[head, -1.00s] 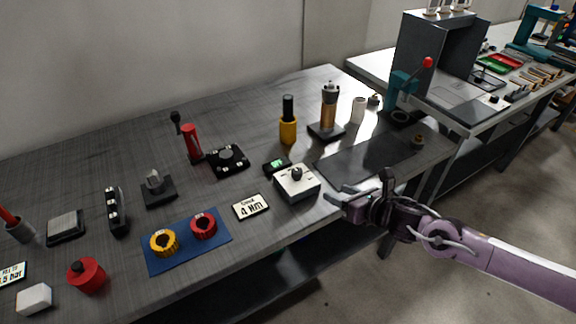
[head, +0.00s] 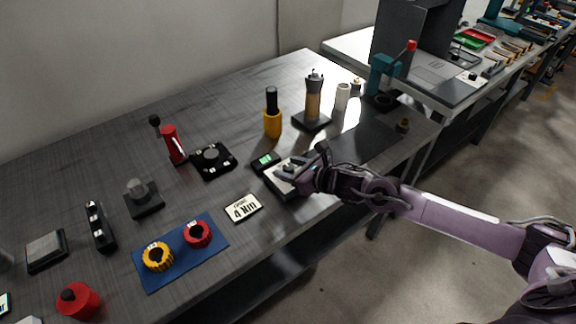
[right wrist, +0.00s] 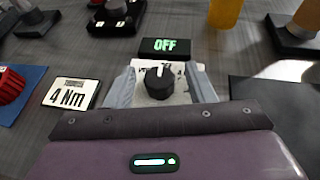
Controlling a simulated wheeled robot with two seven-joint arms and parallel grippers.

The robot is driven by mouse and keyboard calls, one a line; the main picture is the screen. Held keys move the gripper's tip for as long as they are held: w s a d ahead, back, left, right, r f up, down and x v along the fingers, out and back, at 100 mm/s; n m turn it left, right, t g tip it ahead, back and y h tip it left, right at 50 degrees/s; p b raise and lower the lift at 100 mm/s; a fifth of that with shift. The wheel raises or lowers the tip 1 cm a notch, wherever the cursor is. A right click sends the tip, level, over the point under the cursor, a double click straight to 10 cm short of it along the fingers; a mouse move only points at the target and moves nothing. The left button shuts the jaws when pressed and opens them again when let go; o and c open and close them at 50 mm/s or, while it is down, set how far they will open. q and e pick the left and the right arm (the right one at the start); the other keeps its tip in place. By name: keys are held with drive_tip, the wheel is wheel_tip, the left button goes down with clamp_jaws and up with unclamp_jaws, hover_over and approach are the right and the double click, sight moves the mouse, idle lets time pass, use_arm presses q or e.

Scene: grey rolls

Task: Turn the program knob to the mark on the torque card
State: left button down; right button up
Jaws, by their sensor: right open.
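The program knob (right wrist: 159,81) is black with a pale pointer line and sits on a white-topped box (head: 271,180). The torque card (head: 243,208) lies left of the box and reads 4 Nm; it also shows in the right wrist view (right wrist: 72,94). My right gripper (head: 296,172) is over the box. In the right wrist view its two fingers (right wrist: 159,84) stand apart on either side of the knob, with gaps visible. The marks on the box are mostly hidden by the gripper. My left gripper is not in view.
A small display (right wrist: 165,47) reading OFF stands behind the box. A blue mat (head: 180,254) with a yellow ring and a red ring lies to the left. A yellow-and-black bottle (head: 272,115) and a dark pad (head: 362,139) are nearby.

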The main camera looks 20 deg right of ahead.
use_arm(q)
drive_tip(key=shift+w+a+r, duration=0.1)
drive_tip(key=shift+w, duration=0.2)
use_arm(e)
drive_tip(key=shift+w+a+f, duration=0.15)
drive_tip(key=shift+w, duration=0.05)
drive_tip(key=shift+c, duration=0.3)
drive_tip(key=c, duration=0.9)
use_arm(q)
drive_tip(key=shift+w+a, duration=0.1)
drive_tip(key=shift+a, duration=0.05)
